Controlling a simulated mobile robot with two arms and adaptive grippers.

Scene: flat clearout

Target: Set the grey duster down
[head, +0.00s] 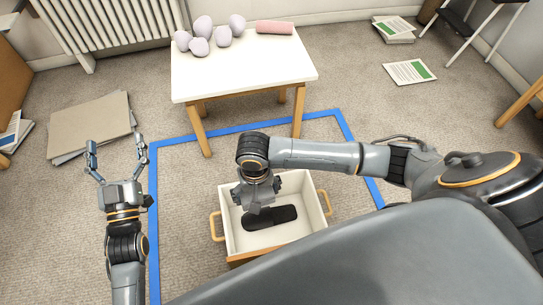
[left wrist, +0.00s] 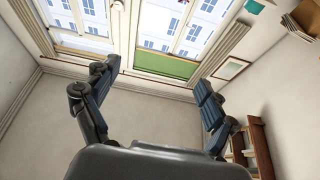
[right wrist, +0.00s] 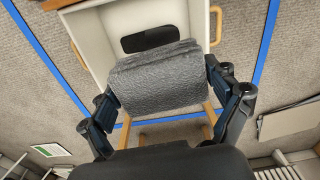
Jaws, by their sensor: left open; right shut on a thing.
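The grey duster (right wrist: 158,78), a textured grey roll, lies between the fingers of my right gripper (right wrist: 168,98) in the right wrist view. In the head view my right gripper (head: 259,196) points down over the white crate (head: 299,183), and the duster is hard to tell from the gripper. The right wrist view shows the crate's inside beyond the duster. My left gripper (head: 115,162) is open and empty, left of the blue tape; its spread fingers also show in the left wrist view (left wrist: 150,100).
A long black object (head: 284,214) lies in the crate, which has wooden handles. Blue tape (head: 155,225) marks the floor around it. A white table (head: 240,72) holds several lilac lumps (head: 203,26) and a pink roll (head: 274,27). Flat cardboard (head: 90,124) lies at left.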

